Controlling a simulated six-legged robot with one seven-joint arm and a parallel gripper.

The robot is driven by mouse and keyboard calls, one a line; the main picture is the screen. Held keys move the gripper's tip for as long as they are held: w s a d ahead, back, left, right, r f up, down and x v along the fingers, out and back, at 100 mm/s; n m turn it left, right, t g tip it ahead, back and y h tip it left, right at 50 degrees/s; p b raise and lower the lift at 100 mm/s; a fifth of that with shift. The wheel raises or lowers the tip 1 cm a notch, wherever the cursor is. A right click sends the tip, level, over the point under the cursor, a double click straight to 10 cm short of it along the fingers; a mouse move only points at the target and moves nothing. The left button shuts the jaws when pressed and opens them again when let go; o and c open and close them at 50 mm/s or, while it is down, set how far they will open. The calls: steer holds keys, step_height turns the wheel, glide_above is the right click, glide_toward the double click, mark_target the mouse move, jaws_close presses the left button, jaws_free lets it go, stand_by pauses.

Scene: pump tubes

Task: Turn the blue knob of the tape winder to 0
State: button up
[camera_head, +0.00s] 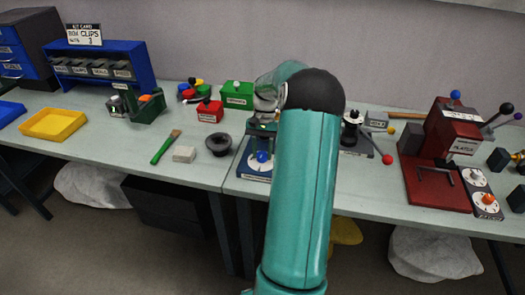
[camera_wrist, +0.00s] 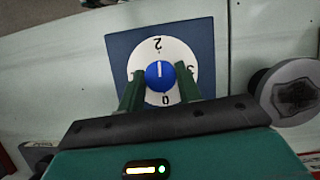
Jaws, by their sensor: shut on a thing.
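The tape winder's blue knob (camera_wrist: 160,75) sits on a white round dial (camera_wrist: 157,50) on a dark blue plate (camera_wrist: 118,47). The dial reads 2 at the top, 3 at the right, partly covered, and 0 at the bottom in the wrist view. The knob's white line is upright in this view, in line with the 2. My gripper (camera_wrist: 161,81) is shut on the knob, one green finger on each side. The fingers hide the dial's left number. In the head view, the blue knob (camera_head: 262,156) shows left of my arm, which hides part of the winder.
A black round cup (camera_head: 218,145) stands left of the winder, with a pale block (camera_head: 184,154) and a green-handled brush (camera_head: 166,147) further left. A red machine (camera_head: 447,150) stands at the right.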

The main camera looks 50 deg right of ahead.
steer(key=o, duration=0.8)
steer(key=shift+o, duration=0.2)
